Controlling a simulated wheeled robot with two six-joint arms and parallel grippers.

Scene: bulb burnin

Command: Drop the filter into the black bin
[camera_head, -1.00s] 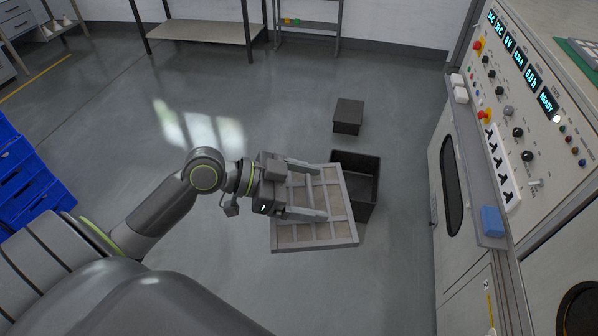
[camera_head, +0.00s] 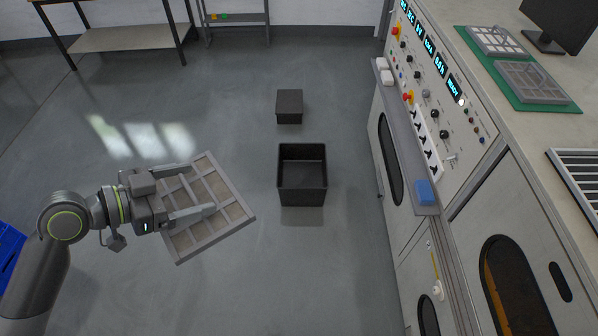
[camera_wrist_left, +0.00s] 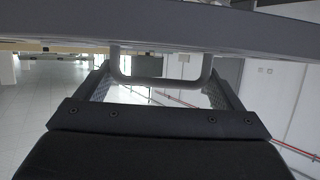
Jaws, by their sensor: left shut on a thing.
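The filter (camera_head: 222,208) is a square grey frame with a grid over a tan, dirty panel. My left gripper (camera_head: 203,190) is shut on the filter and holds it in the air, turned at an angle, to the left of the bin. The black bin (camera_head: 302,199) stands open on the floor near the middle of the head view, and its inside looks empty. The filter is apart from the bin. In the left wrist view a grey bar of the filter frame (camera_wrist_left: 160,28) crosses the top, beyond the dark gripper body. My right gripper is not in view.
A smaller dark box (camera_head: 289,106) sits on the floor behind the bin. The control cabinet (camera_head: 412,190) with its ledge and blue block (camera_head: 425,192) stands to the right. A blue crate (camera_head: 8,250) is at the left edge.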

